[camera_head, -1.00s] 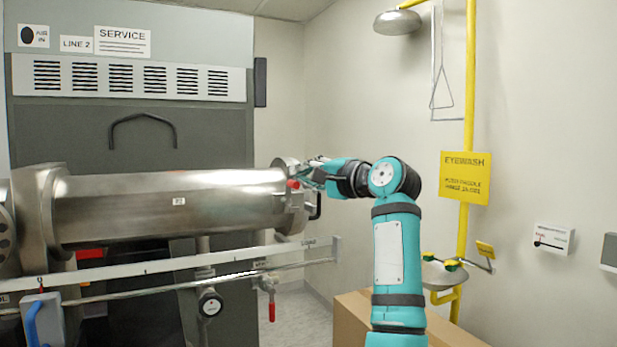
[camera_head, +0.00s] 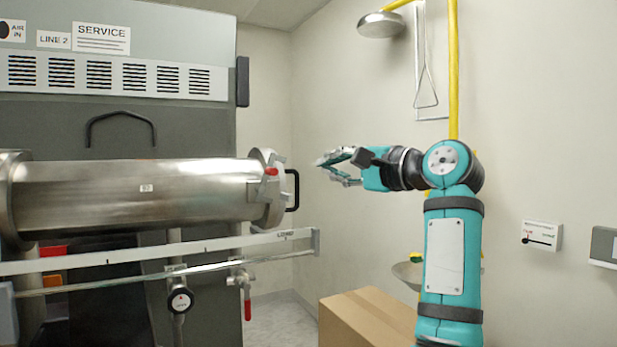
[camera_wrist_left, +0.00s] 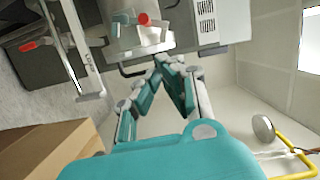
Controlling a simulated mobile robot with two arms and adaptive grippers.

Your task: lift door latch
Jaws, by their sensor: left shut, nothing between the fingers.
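The door (camera_head: 265,195) closes the right end of a steel cylinder (camera_head: 120,195). A red-tipped latch lever (camera_head: 271,171) sits on the door's upper part; it also shows in the left wrist view (camera_wrist_left: 145,18). A black handle (camera_head: 294,190) stands out on the door's right side. My left gripper (camera_head: 328,166) is to the right of the door, apart from the latch and the handle. In the left wrist view its fingertips (camera_wrist_left: 170,64) come together, shut with nothing between them, below the latch in the picture. My right gripper does not show.
A graduated rail (camera_head: 150,262) runs below the cylinder, with a red-handled valve (camera_head: 247,300) under it. A cardboard box (camera_head: 365,315) stands on the floor below my arm. A yellow shower pipe (camera_head: 453,70) and a basin (camera_head: 408,273) are behind my arm.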

